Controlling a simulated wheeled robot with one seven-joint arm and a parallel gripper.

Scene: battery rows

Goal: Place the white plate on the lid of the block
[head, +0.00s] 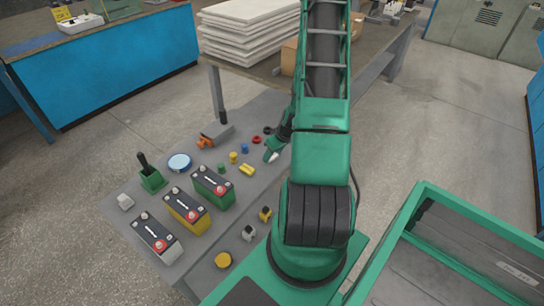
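I see no thing that is clearly the white plate, nor a block with a lid that I can be sure of. A round white disc with a blue rim (179,162) lies on the grey bench at the left. Three block-shaped batteries stand in a slanting row: white-grey (157,239), yellow (187,212) and green (212,188), each with a dark top and a red knob. My gripper (272,156) is low over the back right of the bench, partly hidden by my arm. A small pale patch shows at its tip; I cannot tell whether it is held.
Stacked white sheets (248,30) lie on a table behind. A green-framed cart (455,240) stands at right.

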